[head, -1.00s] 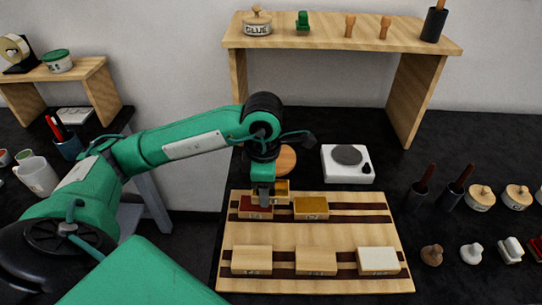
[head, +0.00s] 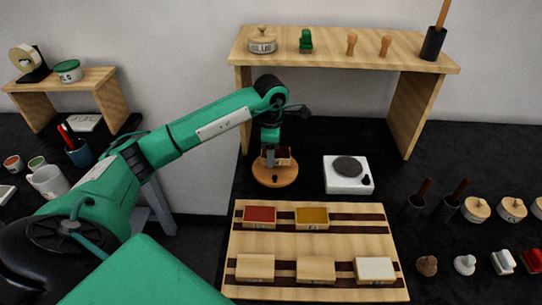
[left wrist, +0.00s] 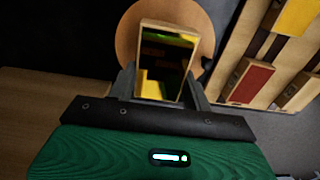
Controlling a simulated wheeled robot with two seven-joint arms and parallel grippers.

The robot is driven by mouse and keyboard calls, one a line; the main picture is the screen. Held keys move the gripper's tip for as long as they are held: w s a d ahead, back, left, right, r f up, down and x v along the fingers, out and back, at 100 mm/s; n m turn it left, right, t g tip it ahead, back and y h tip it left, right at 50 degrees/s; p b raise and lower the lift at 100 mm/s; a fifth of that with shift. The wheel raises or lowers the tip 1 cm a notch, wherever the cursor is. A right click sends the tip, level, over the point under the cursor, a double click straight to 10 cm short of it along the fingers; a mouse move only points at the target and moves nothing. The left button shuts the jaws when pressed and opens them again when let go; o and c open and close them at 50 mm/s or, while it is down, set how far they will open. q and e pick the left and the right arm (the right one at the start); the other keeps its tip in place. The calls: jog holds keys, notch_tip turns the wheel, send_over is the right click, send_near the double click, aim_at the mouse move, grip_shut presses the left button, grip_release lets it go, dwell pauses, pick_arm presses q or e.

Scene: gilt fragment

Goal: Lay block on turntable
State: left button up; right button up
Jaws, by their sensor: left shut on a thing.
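My left gripper (head: 272,158) is shut on a wooden-sided block (head: 284,156). In the left wrist view the block (left wrist: 166,62) sits between the fingers and shows a shiny, mirror-like dark and gold face. The turntable, a round wooden disc (head: 275,178) with a small dark knob at its front, stands behind the rack. The gripper and block are over the disc's back part in the head view. The disc (left wrist: 126,36) also shows behind the block in the left wrist view. I cannot tell whether the block touches it. My right gripper is not in view.
A wooden rack (head: 315,240) with several blocks, one red-topped and one ochre-topped, lies in front. A white device with a grey disc (head: 346,173) stands to the right. A wooden shelf (head: 345,53) spans behind. Stamps and handled tools crowd the right.

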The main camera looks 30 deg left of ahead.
pick_arm(q)
notch_tip(320, 180, down, 2)
jog(key=shift+f+p, duration=0.1)
jog(key=shift+p, duration=0.3)
jog(key=shift+f, duration=0.5)
jog(key=o, duration=0.8)
jog(key=shift+c, duration=0.2)
jog(key=shift+o, duration=1.1)
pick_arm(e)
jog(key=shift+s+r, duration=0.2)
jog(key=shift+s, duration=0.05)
pick_arm(q)
jog(key=shift+r, duration=0.1)
